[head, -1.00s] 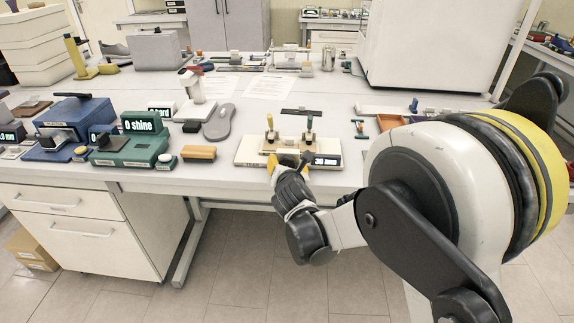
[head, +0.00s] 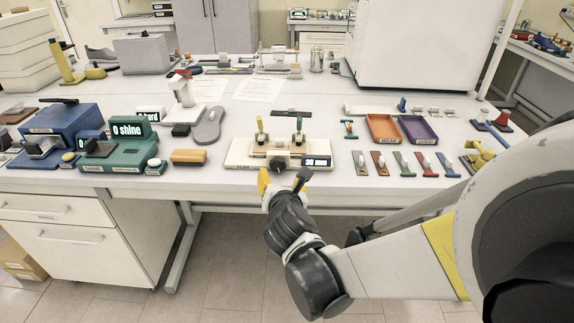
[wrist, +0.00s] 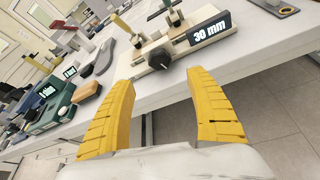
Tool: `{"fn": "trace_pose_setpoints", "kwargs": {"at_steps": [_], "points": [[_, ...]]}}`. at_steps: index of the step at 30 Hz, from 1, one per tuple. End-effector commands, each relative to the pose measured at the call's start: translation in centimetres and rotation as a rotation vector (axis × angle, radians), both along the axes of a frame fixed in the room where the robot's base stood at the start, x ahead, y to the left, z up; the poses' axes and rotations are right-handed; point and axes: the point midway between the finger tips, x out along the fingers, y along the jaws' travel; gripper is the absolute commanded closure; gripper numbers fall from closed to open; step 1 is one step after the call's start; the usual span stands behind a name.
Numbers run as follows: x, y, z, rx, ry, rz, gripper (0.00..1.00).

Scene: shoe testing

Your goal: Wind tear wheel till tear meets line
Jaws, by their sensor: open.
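The tear tester (head: 240,154) is a cream block at the table's front edge. It carries two upright clamps with yellow and green handles and a display (head: 316,162) that reads 30 mm in the wrist view (wrist: 210,29). A dark knob, the tear wheel (wrist: 158,59), sits on its front face; it also shows in the head view (head: 277,163). My gripper (head: 284,180) is open and empty, just in front of the tester. In the wrist view its yellow fingers (wrist: 160,85) stand wide apart, with the wheel beyond and between them, not touching. The tear and line cannot be made out.
A tan-topped brush block (head: 188,156) and a green shine meter (head: 121,156) stand to the left. Orange (head: 383,128) and purple (head: 418,129) trays and several small coloured tools lie to the right. Clear table separates the tester from these.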

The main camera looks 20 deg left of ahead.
Motion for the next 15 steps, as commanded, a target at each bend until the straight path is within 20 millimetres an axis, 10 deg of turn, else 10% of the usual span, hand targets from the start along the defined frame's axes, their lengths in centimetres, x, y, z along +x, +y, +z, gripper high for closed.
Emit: {"fn": "trace_pose_setpoints", "kwargs": {"at_steps": [15], "points": [[0.5,0.3,-2.0,-0.094,-0.113,-0.017,0.35]]}}
